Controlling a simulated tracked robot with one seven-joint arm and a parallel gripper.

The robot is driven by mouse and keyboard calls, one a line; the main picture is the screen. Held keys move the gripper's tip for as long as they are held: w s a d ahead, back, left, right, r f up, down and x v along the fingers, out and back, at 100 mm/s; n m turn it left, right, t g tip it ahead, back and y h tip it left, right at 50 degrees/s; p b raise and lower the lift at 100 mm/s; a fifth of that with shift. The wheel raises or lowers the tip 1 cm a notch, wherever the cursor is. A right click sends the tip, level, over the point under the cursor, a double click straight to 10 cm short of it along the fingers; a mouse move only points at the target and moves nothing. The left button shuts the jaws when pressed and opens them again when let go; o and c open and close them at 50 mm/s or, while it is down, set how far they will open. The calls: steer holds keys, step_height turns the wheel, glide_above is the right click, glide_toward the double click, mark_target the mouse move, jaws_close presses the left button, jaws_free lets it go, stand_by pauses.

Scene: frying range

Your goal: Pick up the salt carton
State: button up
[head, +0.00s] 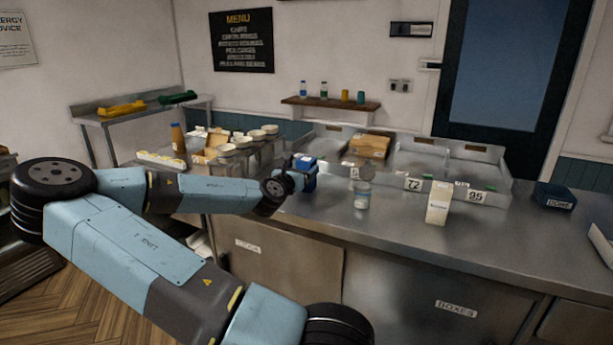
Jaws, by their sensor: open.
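A small blue carton (307,174) with a white patch on top stands at the left part of the steel counter. A cream-white carton (438,204) stands upright near the counter's middle right. Their labels are too small to read, so I cannot tell for sure which one is the salt carton. My gripper (291,181) is open, at the left side of the blue carton and very close to it. The fingers are small and partly hidden, so I cannot tell whether they touch or surround it.
A clear jar (362,195) stands between the two cartons. Behind are steel bays with number tags and a brown box (370,146). A dark blue tray marked DONE (555,196) is at the right. Tubs and a brown bottle (179,140) crowd the left. The counter's front strip is clear.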

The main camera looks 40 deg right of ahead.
steer(key=shift+s+x, duration=0.15)
steer(key=shift+x, duration=1.15)
steer(key=shift+s+x, duration=0.1)
steer(key=shift+x, duration=1.2)
steer(key=shift+d, duration=0.15)
steer(key=c, duration=1.1)
